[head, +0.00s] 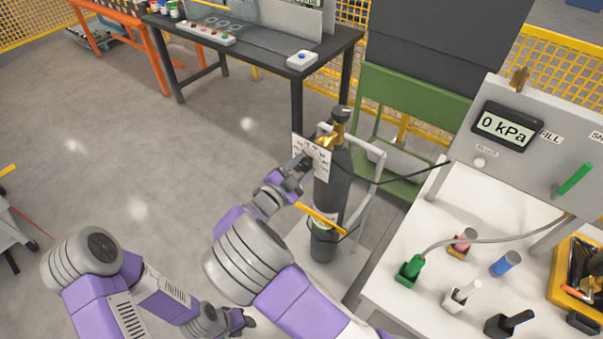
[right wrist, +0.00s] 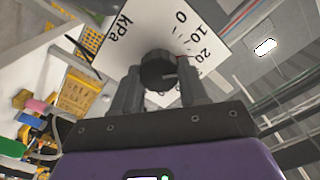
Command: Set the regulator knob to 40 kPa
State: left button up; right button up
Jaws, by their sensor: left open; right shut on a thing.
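The regulator knob (right wrist: 158,70) is dark and round. In the right wrist view it sits between the fingers of my right gripper (right wrist: 160,85), which is shut on it. Behind it is a white scale card (right wrist: 110,45) with "kPa", 0, 10 and 20 readable; the rest is hidden. In the head view the card (head: 312,156) hangs by the grey gas cylinder (head: 331,190) with its brass regulator, and my right gripper (head: 303,168) reaches it from the left. The display (head: 505,126) reads 0 kPa. My left gripper (head: 246,322) is open and empty, low over the floor.
A white table (head: 385,290) at right carries the grey panel, a green fitting (head: 411,268), other coloured fittings and a yellow tray (head: 565,292). A white trolley frame (head: 374,175) surrounds the cylinder. A dark bench (head: 260,50) stands behind.

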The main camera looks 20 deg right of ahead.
jog(key=m+b, duration=0.2)
jog(key=b, duration=0.1)
jog(key=m+b, duration=0.2)
jog(key=m, duration=0.1)
jog(key=m+b, duration=0.3)
jog(key=shift+f+b, duration=0.35)
jog(key=shift+f, duration=0.05)
jog(key=m+b, duration=0.1)
jog(key=m, duration=0.1)
jog(key=shift+r+m+b, duration=0.1)
jog(key=shift+m+b, duration=0.2)
jog(key=shift+b, duration=0.05)
jog(key=shift+r+m+b, duration=0.1)
jog(key=shift+m+b, duration=0.25)
jog(key=shift+m, duration=0.75)
jog(key=o, duration=1.1)
jog(key=shift+c, duration=0.2)
jog(key=p+v, duration=0.1)
jog(key=v, duration=0.6)
jog(key=shift+s+a+p, duration=0.25)
jog(key=shift+p, duration=0.05)
